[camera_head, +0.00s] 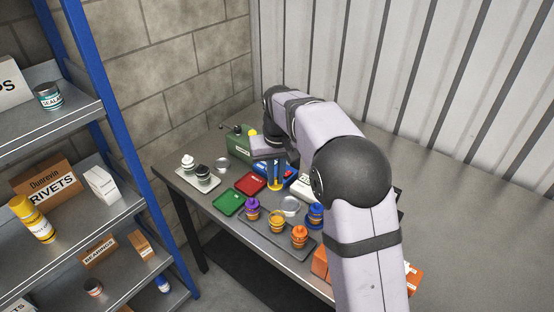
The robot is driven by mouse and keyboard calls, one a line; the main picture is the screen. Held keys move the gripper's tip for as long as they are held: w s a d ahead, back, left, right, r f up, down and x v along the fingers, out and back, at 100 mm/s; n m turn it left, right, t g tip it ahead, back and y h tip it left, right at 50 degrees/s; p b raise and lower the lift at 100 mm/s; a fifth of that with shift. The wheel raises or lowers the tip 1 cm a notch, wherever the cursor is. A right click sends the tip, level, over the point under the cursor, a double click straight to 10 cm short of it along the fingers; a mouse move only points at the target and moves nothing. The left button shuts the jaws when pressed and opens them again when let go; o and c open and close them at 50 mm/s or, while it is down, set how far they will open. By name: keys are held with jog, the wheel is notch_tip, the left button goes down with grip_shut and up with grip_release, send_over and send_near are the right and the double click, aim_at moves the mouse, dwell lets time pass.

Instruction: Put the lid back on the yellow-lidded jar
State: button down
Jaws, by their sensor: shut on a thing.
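My gripper (277,181) points down over the table, and its fingers are shut on a small yellow piece, which looks like the yellow lid (278,187). The lid is small and partly hidden by the fingers. In front of it, on a dark grey tray (270,238), stands an amber jar (277,220); its top is too small to make out clearly. The lid is behind the jar in the picture and apart from it.
A purple-lidded jar (252,206), an orange-lidded jar (299,236) and a blue jar (315,213) stand close around the amber jar. A round clear dish (290,204) is behind. Red (250,183) and green (229,203) trays lie left. Shelving stands at far left.

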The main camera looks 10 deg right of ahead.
jog(key=shift+s+d+f, duration=0.1)
jog(key=shift+s+f, duration=0.15)
jog(key=shift+f, duration=0.7)
jog(key=shift+s+f, duration=0.25)
jog(key=shift+f, duration=0.7)
jog(key=shift+s+d+f, duration=0.1)
jog(key=shift+s+f, duration=0.15)
jog(key=shift+f, duration=0.7)
notch_tip(320, 180, down, 6)
jog(key=b, duration=0.5)
jog(key=shift+f, duration=0.15)
jog(key=shift+f+p, duration=0.2)
jog(key=shift+p, duration=0.2)
dwell(1.1)
